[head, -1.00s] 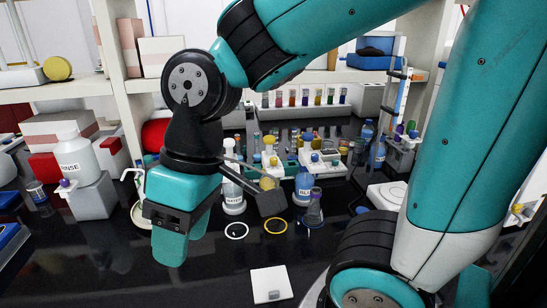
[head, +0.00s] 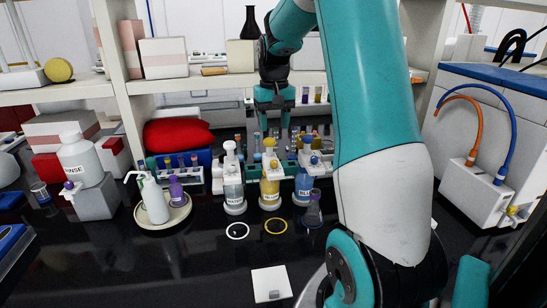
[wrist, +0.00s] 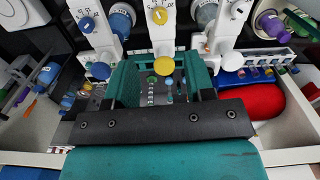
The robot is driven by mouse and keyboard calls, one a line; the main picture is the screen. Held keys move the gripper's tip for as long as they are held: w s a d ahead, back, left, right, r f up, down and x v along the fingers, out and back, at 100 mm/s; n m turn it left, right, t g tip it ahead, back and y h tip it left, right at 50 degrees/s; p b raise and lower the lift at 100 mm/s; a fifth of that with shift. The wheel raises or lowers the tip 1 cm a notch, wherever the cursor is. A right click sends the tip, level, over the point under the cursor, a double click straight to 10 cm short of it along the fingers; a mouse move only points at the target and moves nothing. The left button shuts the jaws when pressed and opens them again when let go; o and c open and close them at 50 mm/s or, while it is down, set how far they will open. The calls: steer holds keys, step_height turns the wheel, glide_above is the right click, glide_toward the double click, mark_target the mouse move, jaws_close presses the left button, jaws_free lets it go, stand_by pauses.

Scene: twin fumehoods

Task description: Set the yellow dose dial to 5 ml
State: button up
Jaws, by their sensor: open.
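The yellow dose dial (wrist: 160,15) is a round face on the front of the white pump head of the yellow bottle (head: 270,188). Small scale marks sit beside it in the wrist view, too small to read for sure. The pump's yellow round top knob (wrist: 164,66) also shows in the head view (head: 269,142). My gripper (head: 274,124) is open and empty, pointing down above and behind the yellow pump. In the wrist view its teal fingers (wrist: 162,75) lie either side of the top knob in the picture; contact cannot be told. The dial lies outside the fingers.
A white-topped water bottle (head: 234,190) stands left of the yellow one, and a blue bottle (head: 303,185) stands right, both close. Racks of tubes lie behind. A red bag (head: 178,134) and a soap bottle (head: 153,199) are to the left. The front bench is largely clear.

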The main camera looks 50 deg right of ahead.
mark_target(274, 161)
step_height(274, 161, down, 11)
steer(key=shift+f+p, duration=0.2)
steer(key=shift+p, duration=0.9)
jaws_close()
